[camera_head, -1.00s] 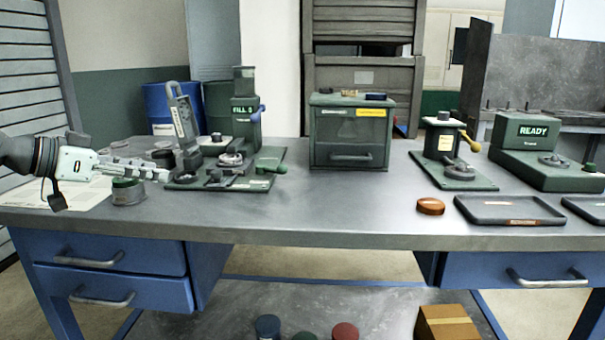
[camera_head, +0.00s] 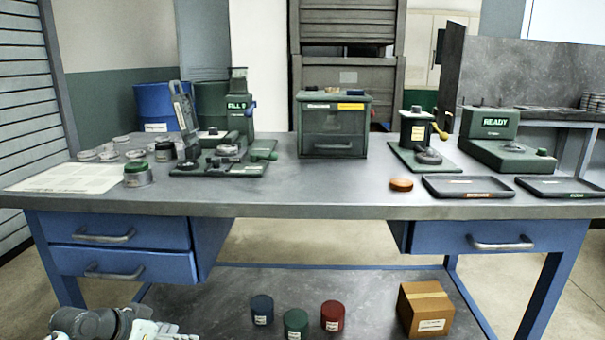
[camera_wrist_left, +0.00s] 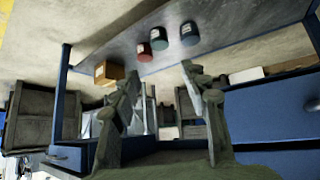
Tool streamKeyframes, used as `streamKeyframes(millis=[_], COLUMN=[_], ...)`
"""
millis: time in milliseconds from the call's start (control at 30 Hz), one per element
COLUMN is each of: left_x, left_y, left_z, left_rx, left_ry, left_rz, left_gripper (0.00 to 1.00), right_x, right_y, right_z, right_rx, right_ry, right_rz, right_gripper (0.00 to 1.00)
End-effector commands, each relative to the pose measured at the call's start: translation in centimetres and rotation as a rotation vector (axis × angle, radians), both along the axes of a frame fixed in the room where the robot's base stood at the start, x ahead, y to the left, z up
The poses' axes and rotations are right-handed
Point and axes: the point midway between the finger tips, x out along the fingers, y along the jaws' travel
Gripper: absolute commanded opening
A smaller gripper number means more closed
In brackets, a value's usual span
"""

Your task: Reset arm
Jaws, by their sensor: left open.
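My left gripper (camera_wrist_left: 162,90) is open and empty in the left wrist view, its two fingers spread apart. In the head view, part of my left arm shows at the bottom left, in front of the workbench (camera_head: 300,211) and below its top; the fingertips are cut off by the lower edge. My right gripper is in neither view.
A jar with a green lid (camera_head: 137,174), a white sheet (camera_head: 65,178), a FILL machine (camera_head: 238,110), a green cabinet (camera_head: 333,125), a READY machine (camera_head: 489,140) and dark trays (camera_head: 468,187) stand on the bench. Below are a cardboard box (camera_head: 426,308) and three canisters (camera_head: 296,322).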

Motion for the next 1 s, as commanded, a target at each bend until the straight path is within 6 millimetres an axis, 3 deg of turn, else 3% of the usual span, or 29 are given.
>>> streamKeyframes(millis=[33,200,300,400,500,600,1000], left_x=[-2.4,-11.0,-16.6,-21.6,-25.3,-27.2,-27.8], left_y=[-0.8,-1.4,-1.2,-0.9,-0.5,-0.2,-0.1], left_z=[-3.8,-13.7,-17.9,-20.7,-22.2,-22.9,-23.1], left_rx=[0.014,0.112,0.178,0.239,0.290,0.319,0.331], left_ry=[0.051,0.198,0.278,0.344,0.390,0.413,0.421], left_rz=[0.030,0.156,0.235,0.298,0.343,0.367,0.375], left_gripper=[0.45,0.45,0.45,0.45,0.45,0.45,0.45], right_x=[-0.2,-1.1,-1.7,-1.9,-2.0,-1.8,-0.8], right_y=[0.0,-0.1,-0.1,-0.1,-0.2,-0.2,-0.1], right_z=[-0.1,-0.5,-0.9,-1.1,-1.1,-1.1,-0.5], right_rx=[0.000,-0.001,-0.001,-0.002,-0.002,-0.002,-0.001], right_ry=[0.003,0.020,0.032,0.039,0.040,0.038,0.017], right_rz=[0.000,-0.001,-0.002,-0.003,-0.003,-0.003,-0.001], right_gripper=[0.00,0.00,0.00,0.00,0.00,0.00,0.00])
